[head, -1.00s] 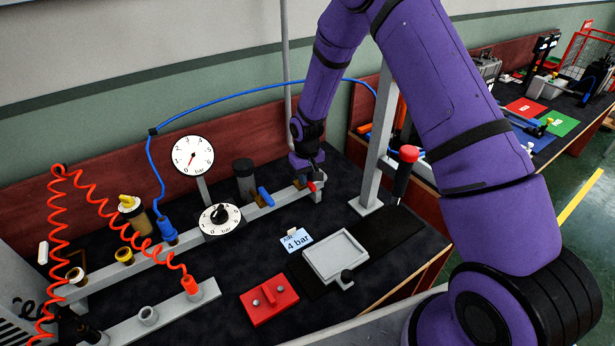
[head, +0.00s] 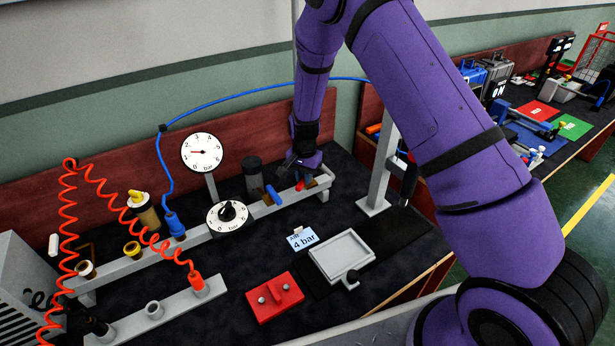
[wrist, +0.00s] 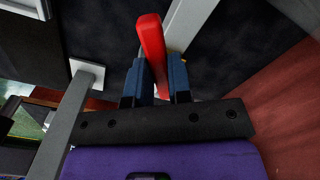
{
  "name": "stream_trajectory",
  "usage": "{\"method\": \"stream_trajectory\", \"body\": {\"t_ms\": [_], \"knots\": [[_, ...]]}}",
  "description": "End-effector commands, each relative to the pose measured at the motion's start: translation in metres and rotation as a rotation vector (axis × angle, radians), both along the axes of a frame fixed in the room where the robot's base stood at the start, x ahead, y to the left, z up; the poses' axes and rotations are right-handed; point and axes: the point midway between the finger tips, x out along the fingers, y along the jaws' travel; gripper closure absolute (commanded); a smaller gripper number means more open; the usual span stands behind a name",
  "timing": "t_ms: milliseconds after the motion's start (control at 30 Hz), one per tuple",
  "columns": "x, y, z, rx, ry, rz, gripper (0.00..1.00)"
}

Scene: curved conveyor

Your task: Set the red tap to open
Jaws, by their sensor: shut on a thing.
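The red tap (head: 300,185) sits near the right end of the grey rail (head: 325,190). In the wrist view its red handle (wrist: 152,45) stands between the two blue fingers of my gripper (wrist: 158,80). My gripper (head: 300,174) is shut on this handle. In the head view, my gripper and wrist hide part of the tap. The handle slants across the rail, with its free end toward the front left. The tap's body is mostly hidden.
A blue-handled tap (head: 273,195) is close to the left on the same rail. A round gauge (head: 203,152) and a dial knob (head: 228,215) are further left. A grey post (head: 380,165) stands to the right. A blue hose (head: 250,93) arches behind.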

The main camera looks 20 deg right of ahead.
Motion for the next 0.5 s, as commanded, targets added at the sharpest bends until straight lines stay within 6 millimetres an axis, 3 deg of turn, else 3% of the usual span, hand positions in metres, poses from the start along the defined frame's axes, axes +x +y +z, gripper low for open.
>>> {"method": "stream_trajectory", "body": {"t_ms": [500], "knots": [[0.013, 0.01, 0.0, -0.001, 0.001, -0.433, 1.0]]}}
